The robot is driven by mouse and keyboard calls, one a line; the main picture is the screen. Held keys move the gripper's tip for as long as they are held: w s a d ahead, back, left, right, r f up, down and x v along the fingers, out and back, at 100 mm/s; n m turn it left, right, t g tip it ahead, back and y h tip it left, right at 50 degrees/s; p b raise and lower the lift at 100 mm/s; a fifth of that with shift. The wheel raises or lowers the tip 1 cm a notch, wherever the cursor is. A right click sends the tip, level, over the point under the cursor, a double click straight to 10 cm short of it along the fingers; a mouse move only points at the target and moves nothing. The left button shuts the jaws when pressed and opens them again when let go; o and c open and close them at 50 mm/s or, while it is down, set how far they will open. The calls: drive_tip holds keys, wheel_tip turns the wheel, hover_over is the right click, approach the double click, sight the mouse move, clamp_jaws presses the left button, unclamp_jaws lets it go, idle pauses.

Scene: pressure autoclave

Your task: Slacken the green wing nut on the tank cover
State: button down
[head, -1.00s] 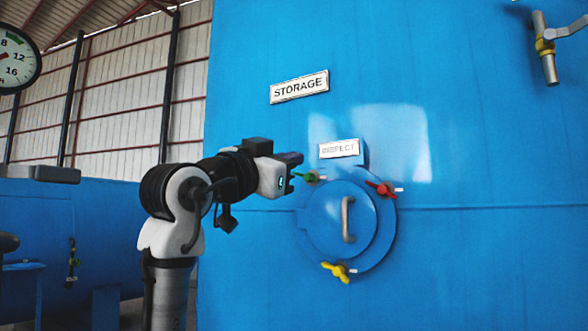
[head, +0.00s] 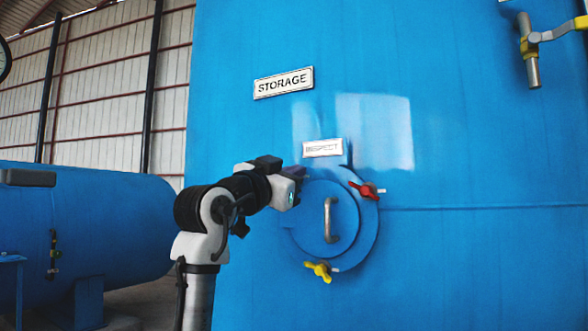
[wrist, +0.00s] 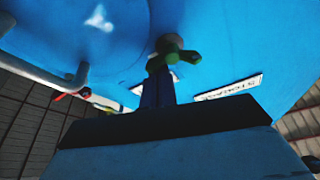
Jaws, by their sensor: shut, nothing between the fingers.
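The round blue tank cover (head: 345,215) is on the front of the blue tank, with a metal handle (head: 328,220) at its middle. My gripper (head: 303,173) is at the cover's upper left edge and is shut on nothing. It hides the green wing nut in the head view. In the wrist view the green wing nut (wrist: 172,54) shows just beyond the narrow shut fingers (wrist: 158,82). They are close to it; I cannot tell whether they touch it.
A red wing nut (head: 367,189) and a yellow wing nut (head: 320,270) sit on the cover's rim. An INSPECT plate (head: 323,148) is above the cover, and a tap (head: 530,50) sticks out at upper right. Another blue tank (head: 100,225) lies at left.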

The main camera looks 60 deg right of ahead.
drive_tip(key=shift+w+f+p, duration=0.2)
drive_tip(key=shift+f+p, duration=0.2)
drive_tip(key=shift+p, duration=0.25)
drive_tip(key=shift+f, duration=0.1)
